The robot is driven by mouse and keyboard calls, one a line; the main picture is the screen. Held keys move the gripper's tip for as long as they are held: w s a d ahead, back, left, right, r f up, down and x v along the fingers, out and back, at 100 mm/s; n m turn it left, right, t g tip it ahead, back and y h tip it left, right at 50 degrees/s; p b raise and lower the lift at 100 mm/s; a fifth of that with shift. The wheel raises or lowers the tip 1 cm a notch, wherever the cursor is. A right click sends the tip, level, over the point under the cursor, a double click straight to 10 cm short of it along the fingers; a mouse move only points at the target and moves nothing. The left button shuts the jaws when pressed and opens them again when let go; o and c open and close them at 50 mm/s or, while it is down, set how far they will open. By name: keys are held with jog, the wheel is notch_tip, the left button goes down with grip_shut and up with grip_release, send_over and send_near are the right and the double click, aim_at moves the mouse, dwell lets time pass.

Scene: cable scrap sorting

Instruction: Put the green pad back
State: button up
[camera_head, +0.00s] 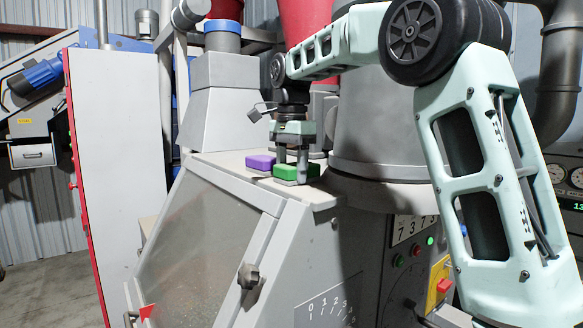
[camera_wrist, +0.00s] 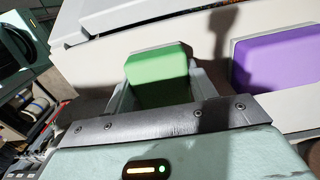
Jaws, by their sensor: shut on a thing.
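The green pad (camera_head: 306,171) is at the grey machine's top ledge, beside a purple pad (camera_head: 261,162) to its left. My gripper (camera_head: 293,177) points down over the ledge, with its fingers shut on the green pad. In the wrist view the green pad (camera_wrist: 158,68) shows between the fingers, and the purple pad (camera_wrist: 279,58) lies to its right, apart from it. The pad's underside is hidden, so I cannot tell whether it touches the ledge.
The grey machine (camera_head: 213,228) has a sloping front window with a knob (camera_head: 248,276) below the ledge. A large grey drum (camera_head: 378,140) stands close behind and right of the pads. A control panel (camera_head: 420,250) with buttons is at lower right.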

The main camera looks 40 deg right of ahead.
aim_at(292, 165)
jog(key=o, duration=0.9)
notch_tip(292, 165, up, 12)
jog(key=s+a+f+n, duration=0.3)
jog(key=a+f+n, duration=0.2)
jog(key=a+f, duration=0.15)
jog(key=s+a+f+n+y, duration=0.1)
jog(key=s+a+f+n, duration=0.25)
jog(key=a+f, duration=0.35)
jog(key=s+a+f+n, duration=0.3)
jog(key=a+f+n, duration=0.25)
jog(key=a, duration=0.35)
jog(key=s+f+n, duration=0.3)
jog(key=s+f, duration=0.2)
jog(key=s, duration=0.2)
jog(key=s+a+f+n, duration=0.1)
jog(key=s+f+n, duration=0.3)
jog(key=s, duration=0.3)
jog(key=s+a+f+n, duration=0.1)
jog(key=s+f+n, duration=0.3)
jog(key=s+f, duration=0.2)
jog(key=shift+s+a+f, duration=0.15)
jog(key=shift+s+a, duration=0.1)
jog(key=shift+s, duration=0.35)
